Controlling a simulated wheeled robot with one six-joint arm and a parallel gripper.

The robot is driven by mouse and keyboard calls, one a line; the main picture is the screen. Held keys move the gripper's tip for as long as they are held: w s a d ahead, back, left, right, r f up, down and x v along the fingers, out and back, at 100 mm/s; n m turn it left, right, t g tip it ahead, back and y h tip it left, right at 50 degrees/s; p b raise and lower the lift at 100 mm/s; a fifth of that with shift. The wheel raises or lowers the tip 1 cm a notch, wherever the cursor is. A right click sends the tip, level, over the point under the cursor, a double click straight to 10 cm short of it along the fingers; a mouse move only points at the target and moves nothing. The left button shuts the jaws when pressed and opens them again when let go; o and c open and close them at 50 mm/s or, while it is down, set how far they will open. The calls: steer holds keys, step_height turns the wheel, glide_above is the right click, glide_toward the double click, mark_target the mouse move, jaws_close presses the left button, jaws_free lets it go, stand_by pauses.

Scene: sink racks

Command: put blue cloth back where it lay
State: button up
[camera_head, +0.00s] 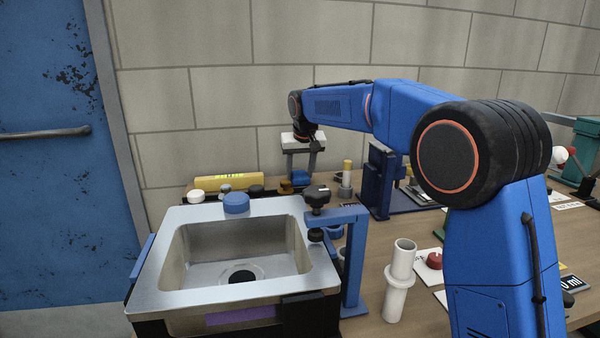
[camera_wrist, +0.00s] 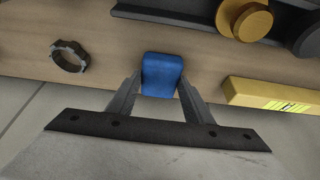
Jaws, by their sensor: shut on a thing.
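The blue cloth (camera_wrist: 162,75) is a small folded block between the two fingers of my gripper (camera_wrist: 160,88) in the wrist view. My gripper is shut on it. In the head view my gripper (camera_head: 300,170) points down beyond the back right corner of the sink, with the blue cloth (camera_head: 300,177) at its fingertips. The wooden tabletop (camera_wrist: 120,38) lies beneath the cloth. I cannot tell whether the cloth touches it.
A yellow bar (camera_head: 228,182) lies behind the sink (camera_head: 170,285); it also shows in the wrist view (camera_wrist: 275,95). A dark ring clamp (camera_wrist: 68,57) and brass knob (camera_wrist: 252,22) are near the cloth. A blue stand (camera_head: 380,185) is to the right.

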steer(key=shift+f, duration=0.15)
steer(key=o, duration=0.9)
steer(key=shift+o, duration=0.2)
steer(key=v, duration=1.2)
steer(key=shift+s, duration=0.1)
